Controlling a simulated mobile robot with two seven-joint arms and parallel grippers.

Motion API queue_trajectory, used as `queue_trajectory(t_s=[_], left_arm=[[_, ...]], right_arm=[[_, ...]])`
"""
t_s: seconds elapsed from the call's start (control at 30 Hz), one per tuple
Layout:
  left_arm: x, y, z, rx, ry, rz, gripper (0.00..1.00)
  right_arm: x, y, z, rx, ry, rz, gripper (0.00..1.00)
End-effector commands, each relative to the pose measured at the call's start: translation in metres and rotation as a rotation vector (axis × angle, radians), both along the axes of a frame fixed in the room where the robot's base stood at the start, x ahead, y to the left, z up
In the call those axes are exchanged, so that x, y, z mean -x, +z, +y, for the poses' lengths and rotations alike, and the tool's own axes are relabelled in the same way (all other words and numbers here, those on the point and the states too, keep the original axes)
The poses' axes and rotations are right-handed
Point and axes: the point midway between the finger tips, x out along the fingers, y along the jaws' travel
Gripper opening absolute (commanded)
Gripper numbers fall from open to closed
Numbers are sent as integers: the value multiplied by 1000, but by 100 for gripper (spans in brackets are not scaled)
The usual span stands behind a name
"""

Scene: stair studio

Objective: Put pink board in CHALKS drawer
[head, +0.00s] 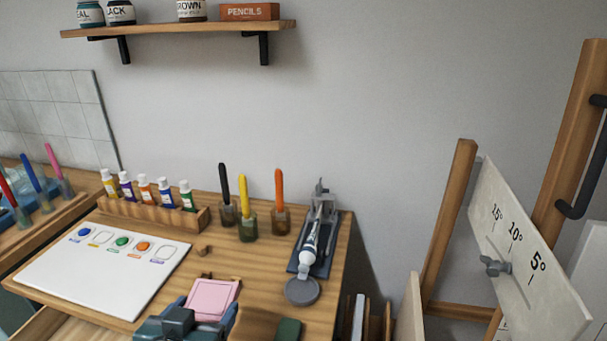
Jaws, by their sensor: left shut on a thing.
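The pink board (213,299) is a small flat pink panel at the bottom middle of the head view, above or at the front part of the wooden desk. My left gripper (199,316) is dark and comes in at the bottom edge. It is shut on the pink board, with a finger showing along each side of it. A wooden edge (42,325) at the bottom left looks like part of a pulled-out drawer. No CHALKS label shows, so I cannot tell which drawer it is. My right gripper is not in view.
A white palette sheet (95,270) lies on the desk at left. Behind it stand a paint-bottle rack (150,213) and several pens in cups (248,225). A tube in a grey press (312,240) stands at the desk's right end. An easel (450,225) is farther right.

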Motion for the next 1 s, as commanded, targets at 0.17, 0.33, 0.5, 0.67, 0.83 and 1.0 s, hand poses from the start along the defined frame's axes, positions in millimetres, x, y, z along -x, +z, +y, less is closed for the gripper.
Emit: queue_trajectory(t_s=[0.17, 0.33, 0.5, 0.67, 0.83, 1.0], left_arm=[[-3, -2, 0, -2, -7, -1, 50], [-27, -15, 1, -15, -67, -2, 50], [-71, -32, 20, -23, -131, 1, 50], [-107, -37, 50, -15, -146, 2, 50], [-126, -35, 70, -4, -141, 0, 50], [-129, -35, 75, 1, -140, 0, 50]], right_arm=[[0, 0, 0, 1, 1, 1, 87], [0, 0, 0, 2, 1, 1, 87], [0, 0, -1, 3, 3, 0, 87], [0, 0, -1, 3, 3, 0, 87], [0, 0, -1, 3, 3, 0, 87], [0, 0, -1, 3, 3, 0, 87]])
